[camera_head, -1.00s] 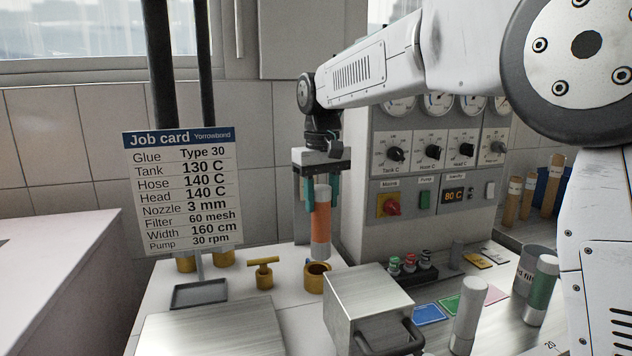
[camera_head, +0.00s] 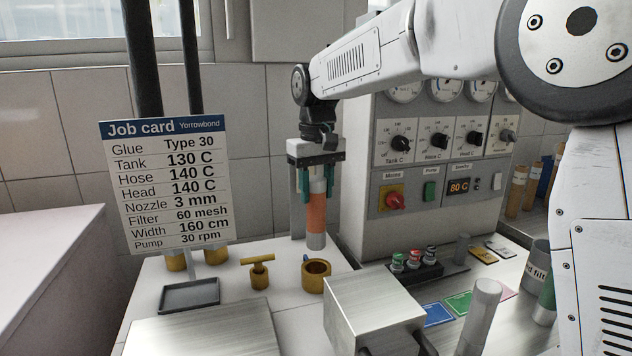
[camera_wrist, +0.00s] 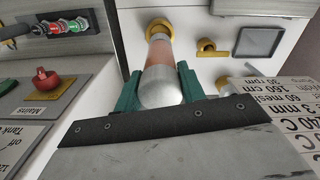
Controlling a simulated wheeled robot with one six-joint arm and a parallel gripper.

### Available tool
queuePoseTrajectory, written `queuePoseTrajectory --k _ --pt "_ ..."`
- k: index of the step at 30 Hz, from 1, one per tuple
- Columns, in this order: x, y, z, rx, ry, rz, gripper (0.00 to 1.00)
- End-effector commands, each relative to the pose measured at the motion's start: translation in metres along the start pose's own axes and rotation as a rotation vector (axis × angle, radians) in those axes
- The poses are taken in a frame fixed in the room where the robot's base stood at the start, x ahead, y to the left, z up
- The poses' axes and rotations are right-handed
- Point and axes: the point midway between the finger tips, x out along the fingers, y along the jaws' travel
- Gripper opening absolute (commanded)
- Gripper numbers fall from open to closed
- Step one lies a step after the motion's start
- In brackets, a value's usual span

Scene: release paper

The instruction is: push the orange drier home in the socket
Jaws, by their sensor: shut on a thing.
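The orange drier (camera_head: 316,212) is an upright cylinder with an orange band, a pale upper part and a grey lower end. My gripper (camera_head: 318,190) has teal fingers shut around its upper part. The socket (camera_head: 316,281) is a brass ring cup on the white bench, close below the drier. In the head view the drier's lower end shows just above the socket's rim, with a small gap. In the wrist view the drier (camera_wrist: 160,62) runs between my fingers (camera_wrist: 158,88) towards the brass socket (camera_wrist: 158,24), and hides part of its opening.
A brass T-handled plug (camera_head: 260,274) and a grey tray (camera_head: 190,296) stand left of the socket. A metal box (camera_head: 370,305) is in front. The control cabinet (camera_head: 410,215) stands behind right. The job card (camera_head: 172,185) is at left.

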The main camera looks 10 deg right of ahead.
Motion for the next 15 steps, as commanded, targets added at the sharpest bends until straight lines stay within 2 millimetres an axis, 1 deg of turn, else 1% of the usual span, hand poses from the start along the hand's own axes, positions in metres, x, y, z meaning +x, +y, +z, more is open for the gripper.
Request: queuePoseTrajectory --k 6,12,15 --pt "0.022 0.0 0.0 0.0 -0.001 0.0 0.0" --pt "0.036 0.0 0.0 0.0 0.0 0.0 0.0" --pt "0.04 0.0 0.0 0.0 0.0 0.0 0.0"
